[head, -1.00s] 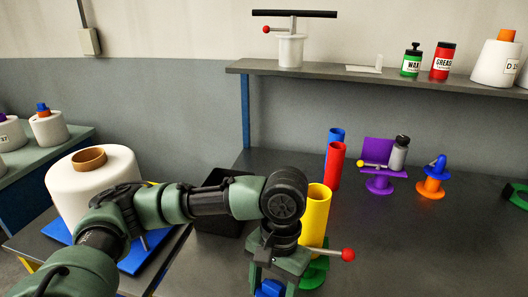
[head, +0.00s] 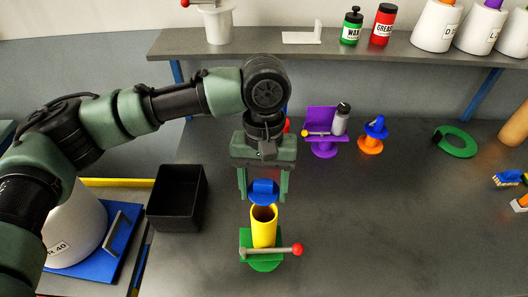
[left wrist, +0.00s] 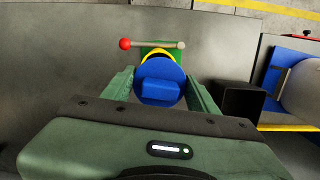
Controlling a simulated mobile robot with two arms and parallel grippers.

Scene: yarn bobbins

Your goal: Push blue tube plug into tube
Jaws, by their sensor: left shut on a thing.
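My left gripper (head: 262,200) points down and is shut on a blue tube plug (head: 263,187), which sits between its two green fingers. The plug is right over the open top of a yellow tube (head: 264,230). The tube's dark mouth shows just below the plug, so the plug is not inside it. The tube stands upright in a green holder (head: 266,265) with a red-knobbed lever (head: 298,250). In the left wrist view the plug (left wrist: 160,82) covers most of the tube, leaving a yellow arc (left wrist: 158,54) beyond it. My right gripper is not in view.
A black bin (head: 176,197) stands left of the tube. A grey shelf (head: 250,43) runs above.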

